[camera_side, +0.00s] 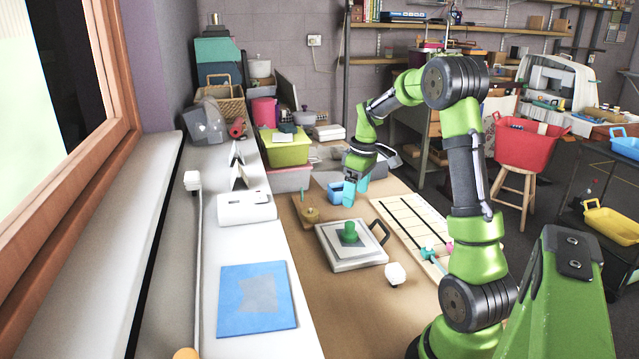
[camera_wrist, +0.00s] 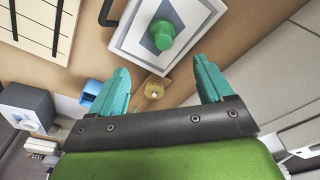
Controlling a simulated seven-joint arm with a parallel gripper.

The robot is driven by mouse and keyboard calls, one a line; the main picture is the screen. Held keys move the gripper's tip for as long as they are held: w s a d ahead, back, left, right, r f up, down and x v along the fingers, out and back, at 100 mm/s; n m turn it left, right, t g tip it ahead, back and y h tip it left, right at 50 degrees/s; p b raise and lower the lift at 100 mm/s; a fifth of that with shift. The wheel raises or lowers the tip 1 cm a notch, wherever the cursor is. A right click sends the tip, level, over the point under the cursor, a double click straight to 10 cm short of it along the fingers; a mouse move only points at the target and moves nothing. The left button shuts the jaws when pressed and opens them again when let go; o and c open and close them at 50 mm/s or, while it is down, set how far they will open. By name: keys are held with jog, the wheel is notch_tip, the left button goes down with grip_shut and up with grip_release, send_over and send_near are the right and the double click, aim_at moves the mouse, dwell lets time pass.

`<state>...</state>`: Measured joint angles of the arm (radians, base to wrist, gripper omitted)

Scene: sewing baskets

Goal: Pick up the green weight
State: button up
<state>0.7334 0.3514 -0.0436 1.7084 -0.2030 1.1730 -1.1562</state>
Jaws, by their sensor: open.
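The green weight (camera_side: 350,232) is a small knobbed piece standing on a grey patch in the middle of a square white plate (camera_side: 372,255). In the wrist view the green weight (camera_wrist: 161,34) shows from above, ahead of my fingers and roughly centred between them. My gripper (camera_side: 355,190) is open and empty, with teal fingers, above the table behind the plate. In the wrist view my gripper (camera_wrist: 162,88) has its fingers spread wide, and neither touches the weight.
A brass-coloured piece (camera_wrist: 154,86) stands beside the plate; it also shows in the side view (camera_side: 308,213). A blue object (camera_side: 336,192) sits near my fingers. A black handle (camera_side: 379,232) rises at the plate's right. A lined white board (camera_side: 412,228) lies further right.

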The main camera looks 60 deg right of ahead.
aim_at(350, 223)
jog(key=f, duration=0.6)
jog(key=shift+w+f, duration=0.15)
jog(key=shift+w, duration=0.25)
jog(key=shift+w+a+f, duration=0.1)
jog(key=shift+a+f, duration=0.05)
jog(key=shift+f, duration=1.15)
jog(key=shift+w+a+f, duration=0.1)
jog(key=shift+a+f, duration=0.05)
jog(key=shift+f, duration=1.15)
jog(key=c, duration=1.3)
jog(key=shift+r, duration=0.1)
